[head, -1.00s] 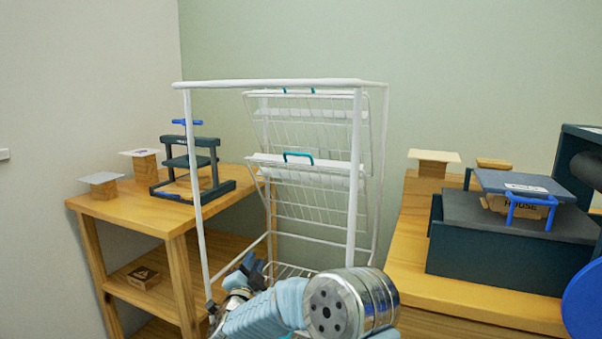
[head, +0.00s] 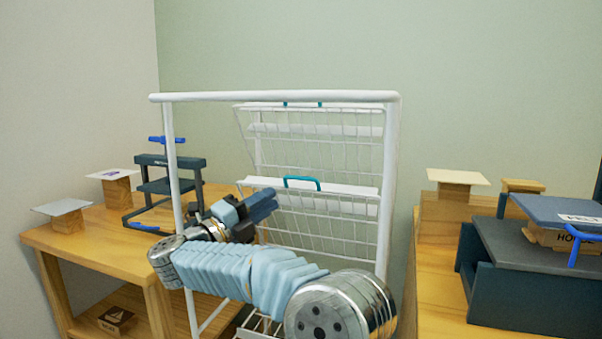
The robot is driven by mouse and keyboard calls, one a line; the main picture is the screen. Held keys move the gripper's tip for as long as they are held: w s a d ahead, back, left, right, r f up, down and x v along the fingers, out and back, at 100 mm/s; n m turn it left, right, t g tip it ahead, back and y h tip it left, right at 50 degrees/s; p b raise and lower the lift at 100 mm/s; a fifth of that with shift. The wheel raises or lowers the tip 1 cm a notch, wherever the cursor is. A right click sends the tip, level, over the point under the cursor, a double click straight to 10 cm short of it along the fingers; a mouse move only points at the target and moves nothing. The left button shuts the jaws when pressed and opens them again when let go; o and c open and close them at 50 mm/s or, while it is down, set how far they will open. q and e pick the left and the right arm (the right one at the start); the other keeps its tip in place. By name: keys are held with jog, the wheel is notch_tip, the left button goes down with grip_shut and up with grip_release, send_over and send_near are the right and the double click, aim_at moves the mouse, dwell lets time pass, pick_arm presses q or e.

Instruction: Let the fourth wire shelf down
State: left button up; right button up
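A white wire drying rack (head: 391,170) stands in the middle. Two of its wire shelves show tilted up: an upper shelf (head: 330,130) with teal fittings at its top edge, and a lower shelf (head: 345,190) with a teal handle (head: 302,180). Another wire level (head: 262,325) shows partly at the bottom. I cannot tell which is the fourth shelf. My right gripper (head: 264,202) is by the rack, overlapping the left part of the lower raised shelf, left of and below its handle. Its fingers look dark blue and their gap is unclear. My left gripper is out of view.
A wooden table (head: 75,240) on the left holds a small press (head: 165,185) and blocks with cards. A wooden bench (head: 430,300) on the right holds a dark press (head: 540,260) with a blue handle. A pale wall is behind.

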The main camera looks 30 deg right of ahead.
aim_at(300, 179)
jog(key=p+x, duration=0.2)
jog(key=x, duration=1.1)
jog(key=shift+s+p, duration=0.1)
jog(key=shift+p, duration=0.3)
grip_shut()
